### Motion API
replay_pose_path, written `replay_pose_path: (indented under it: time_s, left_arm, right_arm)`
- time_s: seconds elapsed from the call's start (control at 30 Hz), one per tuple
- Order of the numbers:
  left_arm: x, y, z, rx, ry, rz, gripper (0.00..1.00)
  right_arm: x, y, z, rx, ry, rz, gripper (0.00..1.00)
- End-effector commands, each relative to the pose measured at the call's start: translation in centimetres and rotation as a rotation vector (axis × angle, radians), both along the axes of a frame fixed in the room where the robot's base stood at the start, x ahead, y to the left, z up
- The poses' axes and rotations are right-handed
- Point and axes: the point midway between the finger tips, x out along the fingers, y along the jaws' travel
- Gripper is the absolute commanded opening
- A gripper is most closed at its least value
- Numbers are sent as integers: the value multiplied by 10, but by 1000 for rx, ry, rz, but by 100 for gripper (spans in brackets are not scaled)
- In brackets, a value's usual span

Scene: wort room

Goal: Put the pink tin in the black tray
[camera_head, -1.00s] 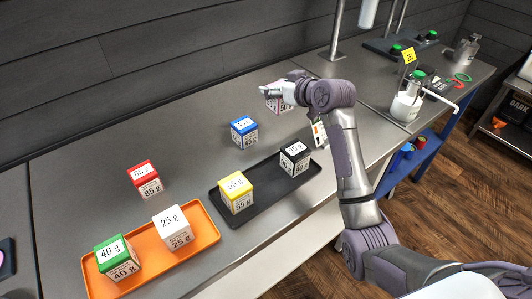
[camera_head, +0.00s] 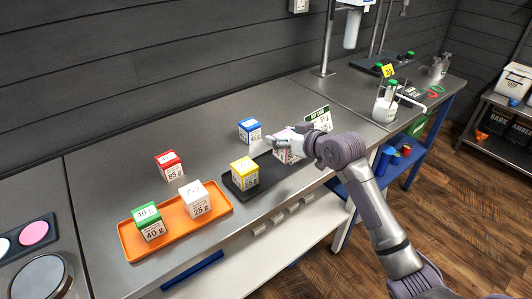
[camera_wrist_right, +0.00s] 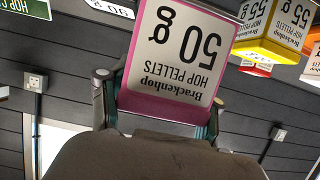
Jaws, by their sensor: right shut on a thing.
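The pink tin (camera_head: 282,156), labelled 50 g, is held in my right gripper (camera_head: 290,142) at the right part of the black tray (camera_head: 262,190). I cannot tell whether its base touches the tray. The right wrist view shows the pink tin (camera_wrist_right: 180,55) upside down in the picture, between the two fingers of my right gripper (camera_wrist_right: 160,108). A yellow tin (camera_head: 244,174) stands at the tray's left end. The black tin is hidden behind my gripper and the pink tin in the head view. My left gripper is not in view.
A blue tin (camera_head: 250,131) stands behind the tray, and a red tin (camera_head: 168,165) to the left. An orange tray (camera_head: 133,251) holds a green tin (camera_head: 149,221) and a white tin (camera_head: 195,199). A sign card (camera_head: 319,118) stands close behind my gripper.

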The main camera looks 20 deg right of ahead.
Motion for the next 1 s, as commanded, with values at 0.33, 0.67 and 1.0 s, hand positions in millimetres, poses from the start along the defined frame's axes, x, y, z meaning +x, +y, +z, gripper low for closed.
replay_pose_path:
  time_s: [0.33,0.67,1.0]
  left_arm:
    - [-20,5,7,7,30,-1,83]
    - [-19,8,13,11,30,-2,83]
    - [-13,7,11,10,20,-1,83]
  right_arm:
    - [35,36,-29,-1,-1,0,23]
    - [36,37,-68,-1,-1,-1,23]
    - [36,36,-72,-2,-2,-1,23]
